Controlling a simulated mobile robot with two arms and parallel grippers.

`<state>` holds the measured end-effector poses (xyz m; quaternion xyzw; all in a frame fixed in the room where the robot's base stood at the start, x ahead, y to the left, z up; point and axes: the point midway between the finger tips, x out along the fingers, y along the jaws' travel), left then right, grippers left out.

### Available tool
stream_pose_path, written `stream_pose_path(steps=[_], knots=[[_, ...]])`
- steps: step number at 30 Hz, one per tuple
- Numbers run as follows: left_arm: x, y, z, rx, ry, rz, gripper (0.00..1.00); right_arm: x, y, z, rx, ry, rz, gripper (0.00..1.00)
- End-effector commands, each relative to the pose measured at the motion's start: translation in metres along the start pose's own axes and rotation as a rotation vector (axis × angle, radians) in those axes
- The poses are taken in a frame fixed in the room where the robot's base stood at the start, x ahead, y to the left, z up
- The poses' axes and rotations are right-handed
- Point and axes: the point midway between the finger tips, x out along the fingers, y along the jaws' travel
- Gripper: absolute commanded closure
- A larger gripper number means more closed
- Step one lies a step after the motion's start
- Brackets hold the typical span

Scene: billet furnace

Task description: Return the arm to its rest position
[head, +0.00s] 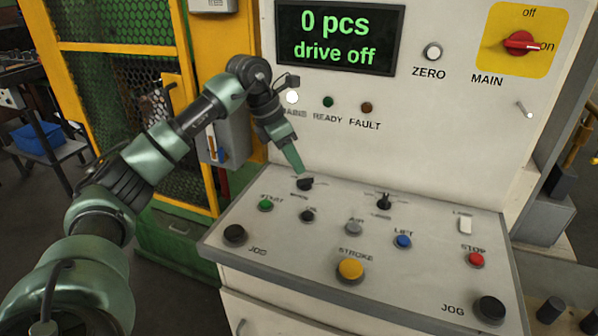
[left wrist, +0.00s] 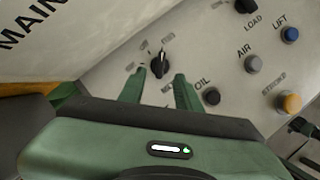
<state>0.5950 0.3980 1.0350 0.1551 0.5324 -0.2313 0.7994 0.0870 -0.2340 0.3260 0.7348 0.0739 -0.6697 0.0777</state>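My left arm reaches in from the left in the head view. Its gripper (head: 300,170) points down at a black selector knob (head: 305,184) at the back left of the sloped panel (head: 330,235). In the left wrist view, the two green fingers of the gripper (left wrist: 160,77) are apart and empty. The knob (left wrist: 160,63) shows between and just beyond their tips; I cannot tell whether they touch it.
The upright cabinet face behind carries a display (head: 338,38) reading "0 pcs drive off" and a red main switch (head: 522,42). Several buttons stand on the panel, including yellow STROKE (head: 350,270) and red STOP (head: 476,259). A yellow-framed mesh guard (head: 120,90) stands left.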

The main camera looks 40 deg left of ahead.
Motion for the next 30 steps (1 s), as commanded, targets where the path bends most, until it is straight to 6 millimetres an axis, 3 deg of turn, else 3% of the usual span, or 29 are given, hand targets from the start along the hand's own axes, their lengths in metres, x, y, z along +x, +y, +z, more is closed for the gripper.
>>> stream_pose_path(steps=[6,23,26,30], knots=[[-0.021,0.000,0.000,0.000,0.000,0.000,0.66,0.002,0.001,0.000,0.000,0.000,0.001,1.00],[-0.023,0.000,0.000,0.000,0.001,-0.001,0.66,0.001,0.001,0.001,-0.001,-0.001,0.002,1.00],[-0.033,0.000,0.004,0.001,0.000,-0.001,0.66,-0.009,0.002,0.000,-0.001,-0.001,0.002,1.00],[-0.058,0.000,0.015,0.001,0.000,-0.001,0.66,-0.037,0.002,-0.003,-0.001,-0.001,0.002,1.00]])
